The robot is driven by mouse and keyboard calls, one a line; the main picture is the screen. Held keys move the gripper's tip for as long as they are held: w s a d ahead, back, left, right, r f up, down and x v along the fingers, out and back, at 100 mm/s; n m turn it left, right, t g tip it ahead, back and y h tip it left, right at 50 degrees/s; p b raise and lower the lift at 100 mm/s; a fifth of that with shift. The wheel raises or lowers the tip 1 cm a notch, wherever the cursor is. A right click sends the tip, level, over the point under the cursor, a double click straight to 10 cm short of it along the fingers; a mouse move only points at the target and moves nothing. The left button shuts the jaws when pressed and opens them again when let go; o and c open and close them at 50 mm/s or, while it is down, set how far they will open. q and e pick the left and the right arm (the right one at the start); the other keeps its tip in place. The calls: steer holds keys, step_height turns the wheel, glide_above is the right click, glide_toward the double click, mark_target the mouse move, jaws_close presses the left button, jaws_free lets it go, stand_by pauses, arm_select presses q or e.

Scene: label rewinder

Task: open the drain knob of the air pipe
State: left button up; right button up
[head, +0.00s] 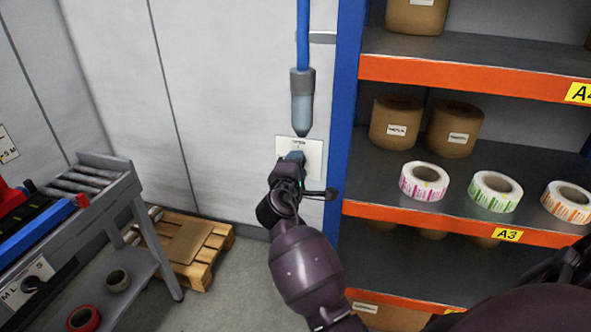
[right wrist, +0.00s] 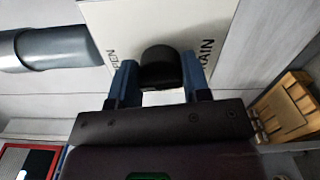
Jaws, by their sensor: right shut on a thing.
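The air pipe (head: 302,35) is blue and runs down the wall to a grey collar and a translucent blue-grey bowl (head: 302,108). Just below the bowl is a white label plate (head: 314,152), which reads DRAIN and, partly cut off, OPEN in the right wrist view (right wrist: 112,20). The drain knob (right wrist: 159,68) is black and rounded and sits in front of the plate. My right gripper (head: 294,157) is at the plate, its two blue fingers (right wrist: 160,84) shut on either side of the knob. In the head view the gripper hides the knob. My left gripper is not in view.
A blue-and-orange shelf rack (head: 350,90) with label rolls (head: 424,181) and brown rolls stands close to the right of my right arm. A wooden pallet (head: 188,245) lies on the floor at left, beside a grey roller stand (head: 140,210). The wall left of the pipe is clear.

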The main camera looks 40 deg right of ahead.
steer(key=shift+f+m+b, duration=0.2)
steer(key=shift+m+b, duration=0.1)
steer(key=shift+m, duration=0.4)
steer(key=shift+r+m, duration=0.1)
steer(key=shift+m, duration=0.2)
steer(key=o, duration=0.9)
steer(key=shift+s+a, duration=0.1)
